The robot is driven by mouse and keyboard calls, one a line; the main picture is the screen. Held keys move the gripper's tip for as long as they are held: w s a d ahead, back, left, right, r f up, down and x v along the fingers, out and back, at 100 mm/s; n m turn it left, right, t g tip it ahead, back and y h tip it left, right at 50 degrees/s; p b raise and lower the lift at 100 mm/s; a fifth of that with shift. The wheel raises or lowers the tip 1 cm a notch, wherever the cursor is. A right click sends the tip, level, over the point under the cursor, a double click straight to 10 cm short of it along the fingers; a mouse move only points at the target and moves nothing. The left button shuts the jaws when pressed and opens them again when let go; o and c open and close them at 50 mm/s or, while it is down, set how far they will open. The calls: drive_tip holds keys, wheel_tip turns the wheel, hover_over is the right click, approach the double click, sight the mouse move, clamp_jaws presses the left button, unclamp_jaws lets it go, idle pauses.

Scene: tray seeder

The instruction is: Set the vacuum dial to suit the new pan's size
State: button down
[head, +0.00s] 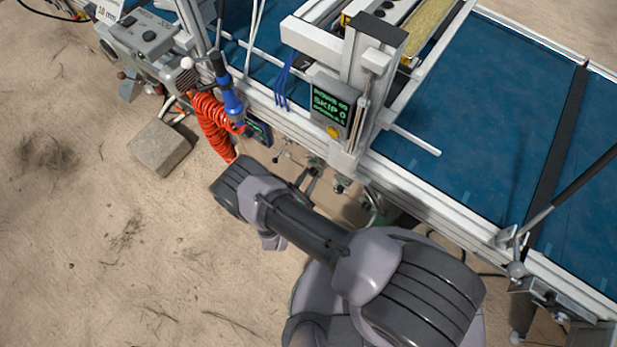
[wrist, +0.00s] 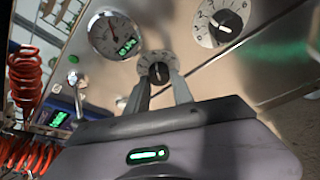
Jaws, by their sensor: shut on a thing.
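In the wrist view, my gripper (wrist: 162,82) is shut on the knob of a small dial (wrist: 156,63) with a pale scale ring on a metal panel. The fingers cover the lower part of this dial, and its setting is too small to read. A round gauge (wrist: 116,36) with a needle and green digits sits left of it. A second, larger numbered dial (wrist: 221,22) with a black knob sits to the upper right, apart from my gripper. No pan can be made out for certain. In the head view, the panel is hidden under the machine's edge.
The head view shows a green-lit display reading SKIP 0 (head: 330,110), a coiled red hose (head: 211,125) with a blue tool (head: 229,92), and a blue conveyor belt (head: 470,110). A block (head: 160,147) lies on the sandy floor. The floor at left is mostly clear.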

drive_tip(key=c, duration=1.1)
unclamp_jaws()
drive_tip(key=p+v, duration=0.5)
drive_tip(key=v, duration=1.2)
drive_tip(key=shift+s, duration=0.15)
drive_tip(key=shift+a+r, duration=0.1)
drive_tip(key=shift+a, duration=0.05)
